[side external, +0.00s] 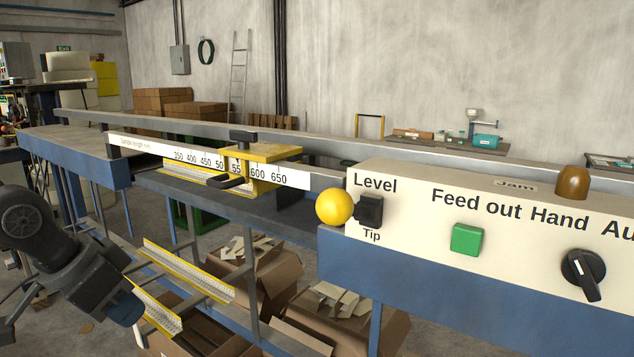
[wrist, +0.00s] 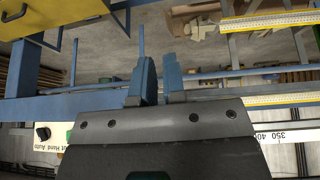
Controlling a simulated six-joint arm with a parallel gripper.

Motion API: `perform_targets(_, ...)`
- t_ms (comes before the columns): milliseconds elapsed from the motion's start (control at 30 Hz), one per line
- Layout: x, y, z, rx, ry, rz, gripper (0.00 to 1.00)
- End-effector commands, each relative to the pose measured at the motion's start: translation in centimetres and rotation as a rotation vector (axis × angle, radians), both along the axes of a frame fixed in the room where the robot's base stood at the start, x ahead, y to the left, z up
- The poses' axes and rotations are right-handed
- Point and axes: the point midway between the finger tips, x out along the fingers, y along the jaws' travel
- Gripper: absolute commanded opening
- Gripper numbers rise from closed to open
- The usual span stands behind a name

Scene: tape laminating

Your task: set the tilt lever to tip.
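The tilt lever has a yellow ball knob (side external: 334,207) on a black hub (side external: 369,211) at the left end of the control panel in the side external view. The knob points out to the left, between the printed words "Level" above and "Tip" below. My gripper (wrist: 158,62) shows two blue fingers in the wrist view, with a narrow gap and nothing between them. In the side external view my arm is at the lower left, well away from the lever; its fingers are not clear there. I cannot make out the lever in the wrist view.
The cream panel (side external: 480,187) also carries a green button (side external: 467,239), a black rotary switch (side external: 583,275) and an amber lamp (side external: 572,182). A yellow slide stop (side external: 262,165) sits on the scale rail. Cardboard boxes (side external: 262,280) with scraps stand below.

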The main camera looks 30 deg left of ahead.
Motion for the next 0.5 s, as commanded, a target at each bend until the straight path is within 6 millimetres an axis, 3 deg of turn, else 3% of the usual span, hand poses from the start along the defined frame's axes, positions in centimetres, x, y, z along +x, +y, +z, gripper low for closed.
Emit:
perform_targets(100, 2.4, -0.9, 3.7, -0.039, 0.021, -0.038, 0.0)
perform_targets(500, 9.9, -4.4, 14.8, -0.18, 0.08, -0.246, 0.0)
